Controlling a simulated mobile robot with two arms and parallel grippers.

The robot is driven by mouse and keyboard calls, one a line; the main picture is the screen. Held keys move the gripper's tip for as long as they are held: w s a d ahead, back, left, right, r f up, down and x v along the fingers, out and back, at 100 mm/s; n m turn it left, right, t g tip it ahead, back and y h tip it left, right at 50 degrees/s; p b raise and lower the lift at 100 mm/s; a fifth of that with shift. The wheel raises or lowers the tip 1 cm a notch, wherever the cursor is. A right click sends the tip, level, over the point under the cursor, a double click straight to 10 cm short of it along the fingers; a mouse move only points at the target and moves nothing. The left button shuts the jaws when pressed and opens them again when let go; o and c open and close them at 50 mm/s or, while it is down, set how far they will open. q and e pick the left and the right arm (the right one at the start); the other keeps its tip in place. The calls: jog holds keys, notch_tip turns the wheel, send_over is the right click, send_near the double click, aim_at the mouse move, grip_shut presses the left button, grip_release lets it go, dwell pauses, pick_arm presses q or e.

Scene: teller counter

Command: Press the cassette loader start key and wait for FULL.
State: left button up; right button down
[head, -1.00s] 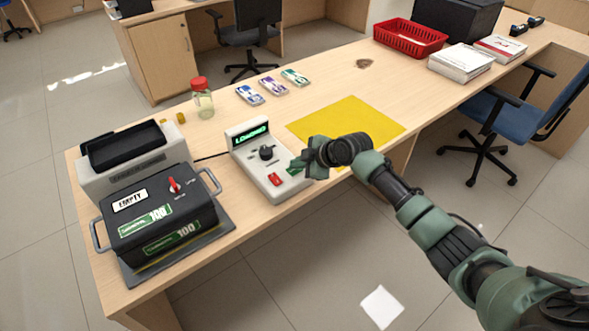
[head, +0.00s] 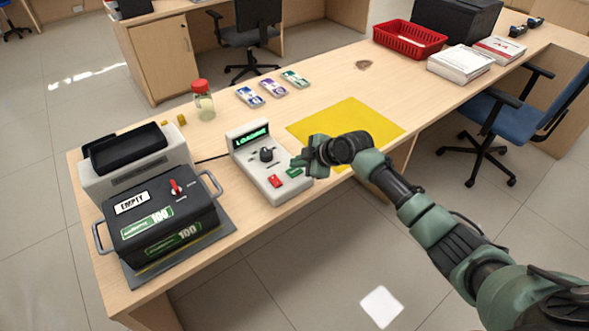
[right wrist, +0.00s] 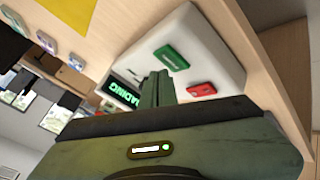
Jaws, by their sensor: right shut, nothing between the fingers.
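The white control box (head: 270,165) stands near the front edge of the counter, with a lit green display (head: 252,139) that appears to read LOADING. The display also shows in the right wrist view (right wrist: 126,93). The box carries a black knob (head: 266,154), a red key (head: 275,181) and a green key (head: 294,173); the green key (right wrist: 170,57) and red key (right wrist: 201,89) show in the right wrist view. My right gripper (head: 299,164) is shut and empty, close by the green key, apparently clear of it. The black cassette (head: 160,220) has an EMPTY label. My left gripper is out of view.
A grey machine (head: 95,187) stands behind the cassette. A jar with a red lid (head: 204,104), several banknote bundles (head: 272,88) and a yellow mat (head: 375,116) lie further back. A red basket (head: 408,42) and paper stacks (head: 460,64) are at the far right.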

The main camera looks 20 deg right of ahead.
aim_at(297, 172)
notch_tip(297, 172, up, 5)
jog(key=p, duration=0.4)
dwell(0.5)
dwell(0.4)
